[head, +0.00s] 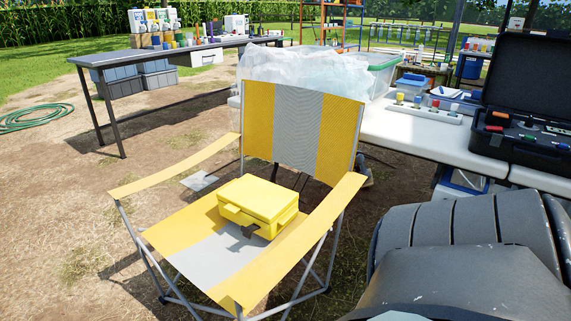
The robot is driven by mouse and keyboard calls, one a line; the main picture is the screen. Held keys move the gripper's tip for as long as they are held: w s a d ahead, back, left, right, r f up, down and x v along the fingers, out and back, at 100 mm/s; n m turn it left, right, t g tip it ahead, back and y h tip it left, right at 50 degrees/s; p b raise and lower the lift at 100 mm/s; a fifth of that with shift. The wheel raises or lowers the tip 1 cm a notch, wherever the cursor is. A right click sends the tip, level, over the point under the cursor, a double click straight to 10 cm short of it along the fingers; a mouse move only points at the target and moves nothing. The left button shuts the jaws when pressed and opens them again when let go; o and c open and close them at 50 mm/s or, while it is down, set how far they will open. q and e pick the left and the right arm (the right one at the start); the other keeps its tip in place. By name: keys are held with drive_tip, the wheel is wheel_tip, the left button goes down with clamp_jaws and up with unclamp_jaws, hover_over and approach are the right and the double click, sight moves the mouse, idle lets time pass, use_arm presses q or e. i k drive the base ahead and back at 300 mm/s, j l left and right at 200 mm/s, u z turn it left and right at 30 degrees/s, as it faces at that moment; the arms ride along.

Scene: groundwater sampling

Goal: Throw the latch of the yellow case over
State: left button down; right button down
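A yellow case (259,203) sits closed on the seat of a yellow and grey folding chair (205,246). Its front side faces toward the lower left and carries a yellow tab-like part (231,210), which may be the latch; its exact position is too small to tell. A small dark shape shows below the case's front, and I cannot tell if it is a part or a shadow. Neither gripper shows in the head view. A large dark rounded part at the lower right looks like my own arm, near the chair's right side.
The chair's armrests (318,228) rise on both sides of the case, and its backrest (302,125) stands behind. A white table (415,133) at right holds an open black case (522,105). A long dark table (165,55) stands back left. Bare ground lies left.

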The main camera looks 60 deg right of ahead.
sight(247, 231)
drive_tip(key=z, duration=1.65)
